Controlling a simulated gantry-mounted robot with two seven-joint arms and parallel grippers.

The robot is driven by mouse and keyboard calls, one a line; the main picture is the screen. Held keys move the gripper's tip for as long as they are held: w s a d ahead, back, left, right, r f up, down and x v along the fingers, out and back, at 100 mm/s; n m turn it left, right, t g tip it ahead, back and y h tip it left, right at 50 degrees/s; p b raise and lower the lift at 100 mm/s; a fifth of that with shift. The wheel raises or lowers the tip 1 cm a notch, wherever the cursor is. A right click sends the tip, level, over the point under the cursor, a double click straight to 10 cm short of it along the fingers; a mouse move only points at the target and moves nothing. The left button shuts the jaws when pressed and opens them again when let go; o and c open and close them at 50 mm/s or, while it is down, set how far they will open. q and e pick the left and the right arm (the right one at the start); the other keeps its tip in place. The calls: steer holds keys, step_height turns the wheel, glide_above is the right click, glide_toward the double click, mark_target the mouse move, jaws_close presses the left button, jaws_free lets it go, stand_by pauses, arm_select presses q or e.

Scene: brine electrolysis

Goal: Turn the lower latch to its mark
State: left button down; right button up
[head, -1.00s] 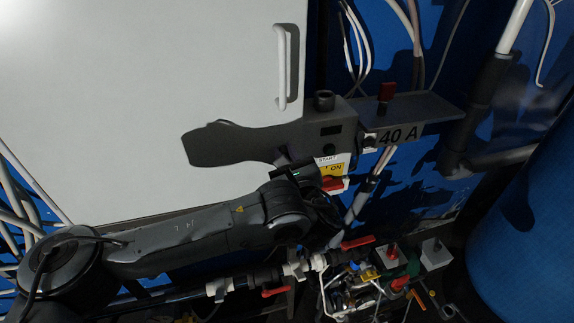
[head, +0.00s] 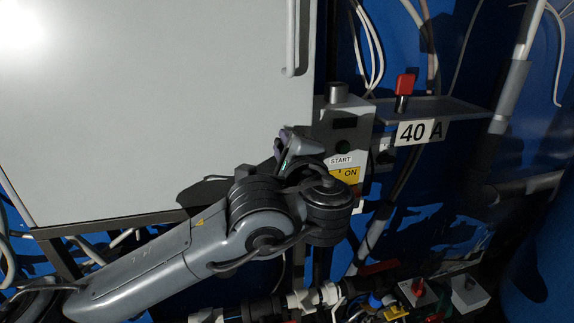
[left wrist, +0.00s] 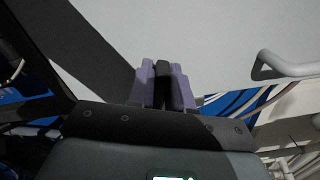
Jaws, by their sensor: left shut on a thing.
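My left gripper (head: 284,145) is at the lower right edge of the white cabinet door (head: 150,110) in the head view, largely hidden by my own wrist. In the left wrist view, its purple fingers (left wrist: 163,88) are shut on a small dark piece, which looks like the lower latch (left wrist: 178,71), against the pale door. Most of the latch is hidden between the fingers. Its mark and its exact angle cannot be made out. My right gripper is not in view.
A door handle (head: 292,38) is above my gripper. A grey control box (head: 341,122) with START and ON labels stands close right of my wrist. A red-handled switch (head: 404,84) is on the 40 A shelf (head: 455,108). Pipes and valves crowd below.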

arm_select(q)
steer(key=n+b, duration=0.1)
steer(key=f+n+b, duration=0.1)
steer(key=n+b, duration=0.1)
steer(key=shift+n+b, duration=0.7)
steer(key=shift+b, duration=0.25)
steer(key=c, duration=1.1)
jaws_free()
steer(key=shift+r, duration=0.1)
steer(key=shift+s, duration=0.15)
